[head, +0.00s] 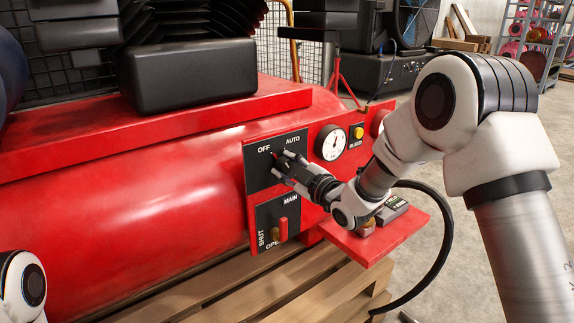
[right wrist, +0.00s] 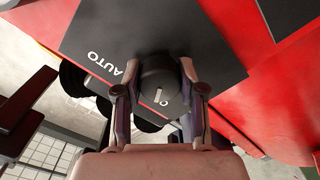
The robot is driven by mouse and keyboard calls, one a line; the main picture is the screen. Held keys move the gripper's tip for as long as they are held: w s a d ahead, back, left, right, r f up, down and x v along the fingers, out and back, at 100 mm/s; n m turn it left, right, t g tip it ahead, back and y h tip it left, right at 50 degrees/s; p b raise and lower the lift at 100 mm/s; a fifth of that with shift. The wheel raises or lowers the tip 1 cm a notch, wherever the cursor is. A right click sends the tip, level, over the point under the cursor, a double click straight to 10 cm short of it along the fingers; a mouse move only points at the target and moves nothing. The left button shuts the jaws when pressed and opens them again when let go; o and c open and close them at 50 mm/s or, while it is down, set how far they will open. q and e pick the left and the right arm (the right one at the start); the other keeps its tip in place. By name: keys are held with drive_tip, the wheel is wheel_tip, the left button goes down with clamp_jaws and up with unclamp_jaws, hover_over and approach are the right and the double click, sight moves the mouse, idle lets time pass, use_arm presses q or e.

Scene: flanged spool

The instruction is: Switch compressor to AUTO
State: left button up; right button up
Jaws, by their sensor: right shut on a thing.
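The compressor's black selector plate (head: 262,176) carries the words OFF at left and AUTO at right. Its dark round knob (right wrist: 158,78) shows in the right wrist view, with a short pale line on its face running nearly up and down the picture. AUTO reads clearly left of the knob there; OFF is mostly hidden. Only a joint of my left arm shows at lower left in the head view.
Below is a MAIN plate (head: 265,215) with a red lever (head: 283,229) and SHUT and OPEN marks. A gauge (head: 331,142) and yellow BLEED button (head: 358,132) sit to the right. A red shelf (head: 400,235) and black hose (head: 446,240) are near my right arm.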

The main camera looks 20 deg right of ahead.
drive_tip(key=m+p, duration=0.3)
drive_tip(key=shift+r+m, duration=0.2)
drive_tip(key=shift+m, duration=0.1)
drive_tip(key=m+p, duration=0.3)
drive_tip(key=shift+m, duration=0.3)
drive_tip(key=m+p, duration=0.2)
drive_tip(key=m, duration=0.1)
drive_tip(key=shift+f+m+p, duration=0.1)
drive_tip(key=shift+m+p, duration=0.8)
drive_tip(key=shift+m, duration=0.5)
drive_tip(key=o, duration=1.1)
drive_tip(key=shift+f, duration=0.1)
drive_tip(key=shift+o, duration=0.2)
